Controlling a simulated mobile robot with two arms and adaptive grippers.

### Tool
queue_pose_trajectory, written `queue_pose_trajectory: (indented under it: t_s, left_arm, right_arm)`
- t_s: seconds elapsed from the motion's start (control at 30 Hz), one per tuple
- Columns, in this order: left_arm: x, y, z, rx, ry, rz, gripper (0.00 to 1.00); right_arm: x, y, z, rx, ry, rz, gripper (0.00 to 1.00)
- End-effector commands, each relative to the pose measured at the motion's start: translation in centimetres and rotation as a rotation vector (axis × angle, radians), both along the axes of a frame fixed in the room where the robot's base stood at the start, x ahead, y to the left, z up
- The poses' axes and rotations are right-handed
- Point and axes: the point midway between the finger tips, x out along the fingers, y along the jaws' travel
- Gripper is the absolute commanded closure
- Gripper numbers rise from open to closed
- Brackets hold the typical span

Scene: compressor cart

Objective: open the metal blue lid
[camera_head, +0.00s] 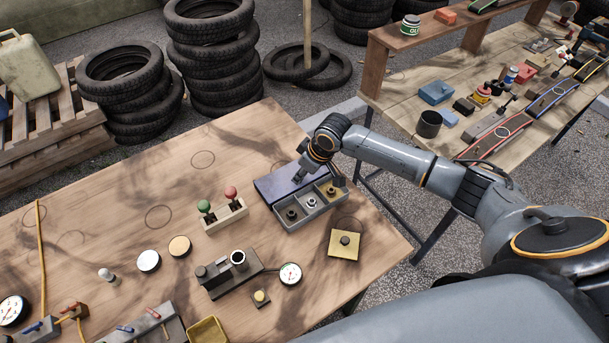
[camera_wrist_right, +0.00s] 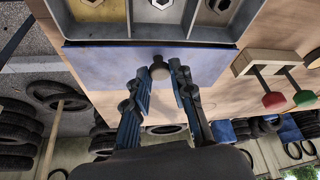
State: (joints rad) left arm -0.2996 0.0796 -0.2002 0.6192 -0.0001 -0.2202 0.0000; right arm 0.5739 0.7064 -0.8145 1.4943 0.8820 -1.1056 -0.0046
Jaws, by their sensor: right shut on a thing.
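The metal blue lid (camera_head: 275,185) stands open behind the grey box (camera_head: 312,213), swung back from its compartments. In the right wrist view the lid (camera_wrist_right: 100,65) lies along the box edge, with a round knob (camera_wrist_right: 160,68) on its face. My right gripper (camera_head: 301,176) is over the lid. Its fingers (camera_wrist_right: 158,75) are on either side of the knob and shut on it; the exact contact is hard to see. The box's compartments are uncovered and hold nuts. My left gripper is not in view.
A stand with green and red knobs (camera_head: 223,214) is left of the box. A yellow plate (camera_head: 344,244) and a dark fixture with a gauge (camera_head: 290,274) are in front. The wooden table (camera_head: 110,215) has bare room at the left and back.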

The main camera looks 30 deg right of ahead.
Motion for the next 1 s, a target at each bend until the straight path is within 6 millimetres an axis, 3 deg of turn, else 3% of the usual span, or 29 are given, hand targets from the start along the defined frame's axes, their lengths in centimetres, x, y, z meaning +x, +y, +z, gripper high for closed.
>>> queue_pose_trajectory:
  t_s: [0.07,0.1,0.2,0.57,1.0]
  left_arm:
    - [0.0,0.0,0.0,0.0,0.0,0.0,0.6]
    - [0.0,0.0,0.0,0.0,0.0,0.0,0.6]
    - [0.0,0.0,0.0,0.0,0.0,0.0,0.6]
    - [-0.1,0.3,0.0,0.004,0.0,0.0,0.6]
    - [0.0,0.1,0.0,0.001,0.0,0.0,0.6]
  right_arm:
    - [-0.1,0.0,0.0,0.0,0.001,0.0,1.0]
    - [-0.1,0.0,0.0,0.0,0.001,0.0,0.69]
    - [0.0,0.0,0.0,0.001,0.0,0.0,0.54]
    - [-0.2,-0.2,0.5,0.001,-0.001,0.0,0.54]
    - [-2.9,-1.8,8.2,-0.001,-0.002,0.001,0.54]
